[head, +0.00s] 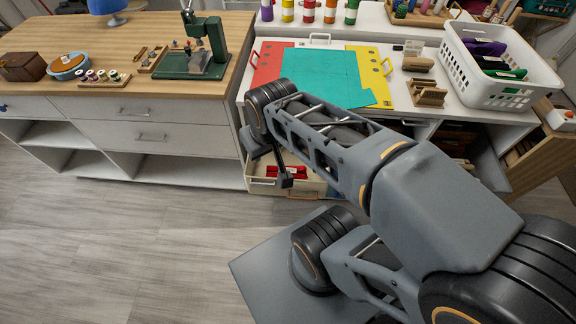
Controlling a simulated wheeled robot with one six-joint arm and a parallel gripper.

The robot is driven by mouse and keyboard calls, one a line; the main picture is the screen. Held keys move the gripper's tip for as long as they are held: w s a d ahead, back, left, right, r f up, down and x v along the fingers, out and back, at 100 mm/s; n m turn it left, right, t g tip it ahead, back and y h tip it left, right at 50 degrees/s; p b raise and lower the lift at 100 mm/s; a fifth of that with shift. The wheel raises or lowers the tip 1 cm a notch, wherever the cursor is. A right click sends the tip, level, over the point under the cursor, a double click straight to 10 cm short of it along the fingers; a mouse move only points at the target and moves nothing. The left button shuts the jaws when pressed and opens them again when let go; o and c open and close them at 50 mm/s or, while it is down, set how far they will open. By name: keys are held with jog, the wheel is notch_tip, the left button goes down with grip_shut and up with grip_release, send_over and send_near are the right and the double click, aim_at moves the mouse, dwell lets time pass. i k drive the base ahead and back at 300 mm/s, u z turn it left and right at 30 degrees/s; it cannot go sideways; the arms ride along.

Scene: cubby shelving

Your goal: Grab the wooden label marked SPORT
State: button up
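I cannot make out any label reading SPORT in the head view. A small brown piece (303,196) shows at the lower front edge of a cream bin (262,184) under the white table; any writing on it is too small to read. Red items (292,171) lie in that bin. My gripper (272,165) hangs at the end of my arm and overlaps the bin's left part in the picture. Its fingers are dark and small, and their opening is unclear. My arm hides part of the table front and the space right of the bin.
A white table (395,105) holds colored boards (318,76), a wooden rack (427,92) and a white basket (515,97). A wood-topped cabinet (140,35) with open cubbies (165,166) stands at left. The grey floor (130,240) at lower left is clear.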

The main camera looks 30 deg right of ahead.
aim_at(427, 92)
jog(key=u, duration=0.65)
jog(key=k, duration=0.8)
jog(key=z, duration=2.35)
